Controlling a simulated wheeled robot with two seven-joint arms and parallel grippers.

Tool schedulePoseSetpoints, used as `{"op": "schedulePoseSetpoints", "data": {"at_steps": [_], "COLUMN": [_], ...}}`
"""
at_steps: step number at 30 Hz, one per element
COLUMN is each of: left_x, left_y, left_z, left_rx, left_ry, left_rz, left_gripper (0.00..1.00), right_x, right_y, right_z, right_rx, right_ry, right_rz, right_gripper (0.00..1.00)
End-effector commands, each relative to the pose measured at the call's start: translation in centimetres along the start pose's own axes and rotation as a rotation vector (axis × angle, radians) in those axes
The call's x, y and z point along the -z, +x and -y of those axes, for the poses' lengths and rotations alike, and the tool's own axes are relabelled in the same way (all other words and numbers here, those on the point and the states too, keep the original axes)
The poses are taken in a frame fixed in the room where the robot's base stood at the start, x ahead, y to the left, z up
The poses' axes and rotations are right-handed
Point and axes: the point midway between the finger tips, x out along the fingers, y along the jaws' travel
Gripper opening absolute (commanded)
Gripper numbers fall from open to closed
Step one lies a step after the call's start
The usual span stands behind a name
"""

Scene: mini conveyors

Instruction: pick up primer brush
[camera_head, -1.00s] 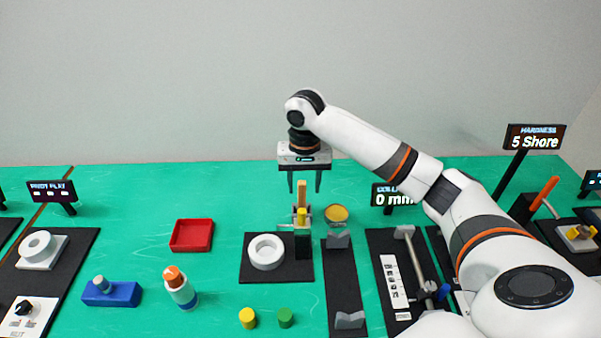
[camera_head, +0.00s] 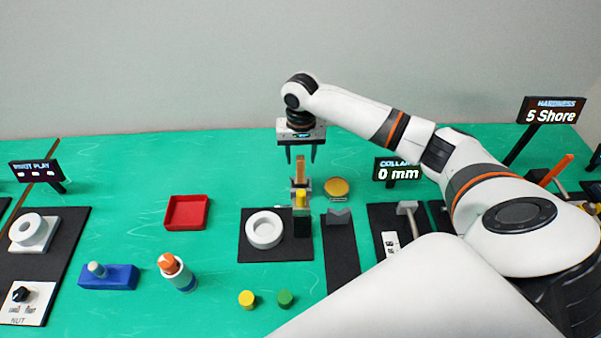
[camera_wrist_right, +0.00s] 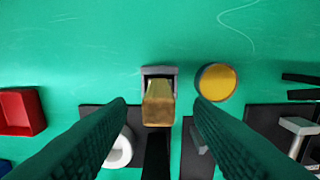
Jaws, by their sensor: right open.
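The primer brush, seen as an upright wooden handle (camera_head: 300,170), stands in a grey holder (camera_head: 300,184) near the middle of the bench. In the right wrist view the handle (camera_wrist_right: 158,103) is seen from above, tan and squared, with the grey holder (camera_wrist_right: 159,70) behind it. My right gripper (camera_head: 301,160) is open above the holder and points down. Its fingers are on either side of the handle's top, with gaps left and right in the right wrist view (camera_wrist_right: 160,105). The brush's lower end is hidden. My left gripper is not in view.
A round yellow-topped pot (camera_head: 337,187) is close on the right.

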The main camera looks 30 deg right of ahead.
Motion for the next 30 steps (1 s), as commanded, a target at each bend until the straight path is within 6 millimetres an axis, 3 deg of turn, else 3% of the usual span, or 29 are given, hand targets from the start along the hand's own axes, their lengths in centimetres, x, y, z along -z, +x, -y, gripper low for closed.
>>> {"op": "schedulePoseSetpoints", "data": {"at_steps": [7,16,17,25,30], "left_x": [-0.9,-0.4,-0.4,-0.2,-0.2], "left_y": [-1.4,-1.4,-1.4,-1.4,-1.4], "left_z": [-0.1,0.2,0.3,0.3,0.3], "left_rx": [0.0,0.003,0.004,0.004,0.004], "left_ry": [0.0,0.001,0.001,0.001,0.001], "left_rz": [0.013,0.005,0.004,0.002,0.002], "left_gripper": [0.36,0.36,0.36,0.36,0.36], "right_x": [-0.1,-0.1,-0.1,-0.1,-0.1], "right_y": [3.5,4.4,4.4,4.4,4.3], "right_z": [-0.1,-0.1,-0.1,-0.1,-0.1], "right_rx": [0.003,0.002,0.002,0.002,0.001], "right_ry": [0.0,-0.001,-0.001,-0.001,-0.001], "right_rz": [-0.003,0.0,0.0,0.0,0.0], "right_gripper": [0.47,0.47,0.46,0.01,0.0]}}
